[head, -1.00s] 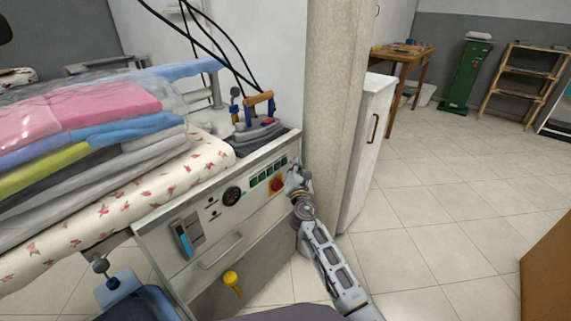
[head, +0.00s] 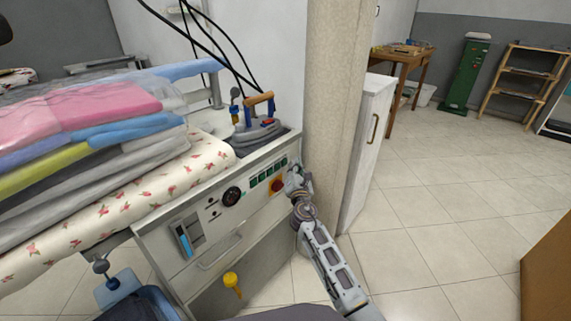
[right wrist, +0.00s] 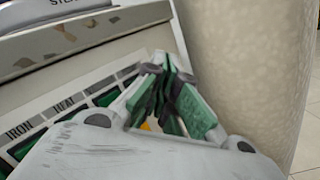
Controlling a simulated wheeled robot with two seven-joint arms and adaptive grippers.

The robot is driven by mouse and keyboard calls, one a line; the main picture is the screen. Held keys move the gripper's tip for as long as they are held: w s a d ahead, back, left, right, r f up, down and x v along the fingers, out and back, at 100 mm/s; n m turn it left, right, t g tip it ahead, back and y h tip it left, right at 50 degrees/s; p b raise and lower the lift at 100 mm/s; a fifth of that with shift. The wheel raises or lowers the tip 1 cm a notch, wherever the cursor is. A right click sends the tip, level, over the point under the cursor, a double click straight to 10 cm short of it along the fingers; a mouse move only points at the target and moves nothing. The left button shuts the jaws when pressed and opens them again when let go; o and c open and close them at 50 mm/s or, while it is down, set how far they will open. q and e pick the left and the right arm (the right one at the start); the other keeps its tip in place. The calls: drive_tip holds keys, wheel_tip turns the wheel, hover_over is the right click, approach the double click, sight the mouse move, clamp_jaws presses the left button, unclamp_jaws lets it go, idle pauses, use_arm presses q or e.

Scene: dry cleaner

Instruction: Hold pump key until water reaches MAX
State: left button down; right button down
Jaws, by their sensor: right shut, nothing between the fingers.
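The ironing unit's front panel (head: 215,217) carries a row of green keys (head: 257,180), a round black dial (head: 231,196) and a red knob on yellow (head: 276,186). A level window (head: 187,236) with a blue strip sits at the panel's left; its marks are too small to read. My right gripper (head: 292,176) is shut and empty at the right end of the key row. In the right wrist view its closed green-padded fingers (right wrist: 168,66) point at the panel's end, covering whatever key is behind them. Labels IRON and HEAT show there. Contact cannot be told. My left gripper is out of view.
An iron (head: 261,131) rests on top of the unit. Folded clothes (head: 90,120) lie on the floral board (head: 150,190) at left. A pillar (head: 334,100) stands close right of my right gripper, with a white cabinet (head: 366,140) beyond. The floor at right is clear.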

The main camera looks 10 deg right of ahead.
drive_tip(key=shift+w+a, duration=0.2)
drive_tip(key=shift+w, duration=0.15)
drive_tip(key=shift+a, duration=0.1)
idle(0.6)
drive_tip(key=shift+w+a+b, duration=0.2)
drive_tip(key=shift+w+b, duration=0.1)
idle(0.7)
drive_tip(key=shift+s+d, duration=0.15)
drive_tip(key=shift+s, duration=0.05)
idle(0.3)
drive_tip(key=shift+s+d+p, duration=0.3)
drive_tip(key=shift+s, duration=0.15)
idle(0.3)
drive_tip(key=shift+s+d, duration=0.1)
drive_tip(key=shift+d, duration=0.05)
